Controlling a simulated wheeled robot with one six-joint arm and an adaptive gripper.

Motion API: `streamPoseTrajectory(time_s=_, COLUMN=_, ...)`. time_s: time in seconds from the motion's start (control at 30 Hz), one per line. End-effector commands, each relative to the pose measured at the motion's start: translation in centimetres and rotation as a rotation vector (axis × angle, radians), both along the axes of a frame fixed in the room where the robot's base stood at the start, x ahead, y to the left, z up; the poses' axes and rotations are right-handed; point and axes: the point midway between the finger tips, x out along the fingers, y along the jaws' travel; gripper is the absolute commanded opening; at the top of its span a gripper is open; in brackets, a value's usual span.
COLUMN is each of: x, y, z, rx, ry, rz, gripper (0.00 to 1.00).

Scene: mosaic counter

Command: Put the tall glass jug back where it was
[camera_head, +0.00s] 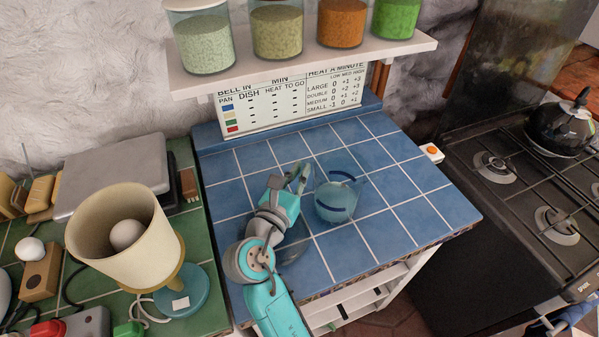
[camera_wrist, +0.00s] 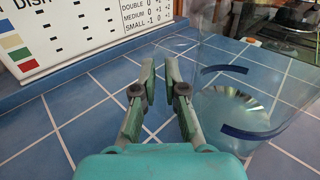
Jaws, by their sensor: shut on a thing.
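The glass jug (camera_head: 335,212) is clear with dark blue bands and is over the right part of the blue tiled counter (camera_head: 375,235). It also fills the right side of the wrist view (camera_wrist: 238,112), where its round base shows through the glass. My gripper (camera_head: 301,172) is at the jug's left side, and its two fingers (camera_wrist: 160,72) are close together. They are shut on the jug, but the clear part between them is hard to make out. I cannot tell whether the jug's base touches the tiles.
A shelf (camera_head: 300,62) with several filled jars hangs above a printed chart (camera_head: 290,100). A lamp (camera_head: 125,240) stands on the green tiles at left. A stove with a black kettle (camera_head: 560,128) is at right. Blue tiles behind the jug are clear.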

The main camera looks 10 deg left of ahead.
Motion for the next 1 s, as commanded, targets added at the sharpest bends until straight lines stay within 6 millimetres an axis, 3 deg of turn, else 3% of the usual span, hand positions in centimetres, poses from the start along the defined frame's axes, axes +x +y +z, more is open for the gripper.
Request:
streamPoseTrajectory(time_s=0.37, x=0.0, y=0.0, z=-0.3, rx=0.0, ry=-0.003, rz=0.0, gripper=0.0)
streamPoseTrajectory(time_s=0.4, x=0.0, y=0.0, z=-0.5, rx=0.001, ry=-0.001, rz=0.0, gripper=0.13)
streamPoseTrajectory(time_s=0.5, x=0.0, y=0.0, z=-0.4, rx=0.001, ry=-0.001, rz=0.0, gripper=0.35)
streamPoseTrajectory(time_s=0.87, x=0.0, y=0.0, z=-0.1, rx=0.002, ry=-0.002, rz=0.0, gripper=0.35)
streamPoseTrajectory(time_s=1.0, x=-1.6, y=0.4, z=-0.2, rx=0.0, ry=-0.002, rz=0.003, gripper=0.35)
